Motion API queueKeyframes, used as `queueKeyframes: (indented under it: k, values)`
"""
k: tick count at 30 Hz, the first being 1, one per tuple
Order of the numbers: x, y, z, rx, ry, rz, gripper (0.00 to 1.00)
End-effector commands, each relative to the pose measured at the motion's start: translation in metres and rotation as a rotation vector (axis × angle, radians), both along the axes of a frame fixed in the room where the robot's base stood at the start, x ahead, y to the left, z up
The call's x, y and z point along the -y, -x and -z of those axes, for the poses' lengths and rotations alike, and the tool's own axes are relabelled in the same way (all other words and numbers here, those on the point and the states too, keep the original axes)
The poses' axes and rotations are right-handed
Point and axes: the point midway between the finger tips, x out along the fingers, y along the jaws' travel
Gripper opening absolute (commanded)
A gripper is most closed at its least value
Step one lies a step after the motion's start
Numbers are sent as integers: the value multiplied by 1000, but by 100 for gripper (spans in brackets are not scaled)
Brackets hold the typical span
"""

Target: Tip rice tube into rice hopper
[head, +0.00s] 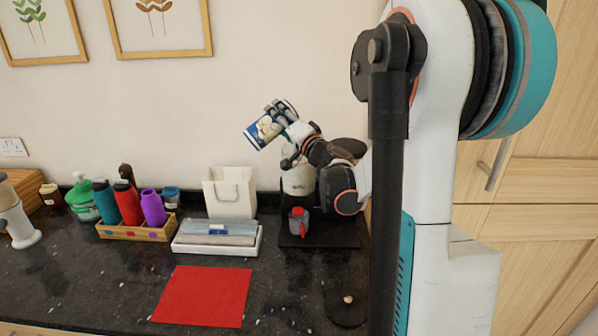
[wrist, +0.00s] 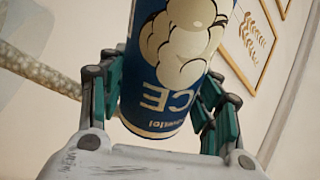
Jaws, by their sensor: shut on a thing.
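The rice tube (head: 264,130) is blue and white and is held tilted in the air, its lower end toward the left. In the wrist view the tube (wrist: 165,95) shows upside-down lettering and a picture of white grains. My gripper (head: 281,113) is shut on it, with a finger on each side in the wrist view (wrist: 162,105). A white container (head: 297,180), probably the rice hopper, stands below my gripper, partly hidden behind my arm. A grey cup with a red handle (head: 298,220) stands at its front. Whether rice is leaving the tube cannot be told.
A wooden crate (head: 157,233) of bottles stands left. A red mat (head: 204,296) lies in front. A round black lid (head: 336,312) lies at right. A speckled band (wrist: 45,75) shows in the wrist view.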

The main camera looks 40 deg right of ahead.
Motion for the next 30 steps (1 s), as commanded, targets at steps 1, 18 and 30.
queueKeyframes:
  k: [1, 18, 30]
  values:
    - [0, 0, 0, 0, 0, 0, 21]
    - [1, 0, 6, 13, -68, 0, 21]
    - [1, 0, 7, 15, -80, 0, 20]
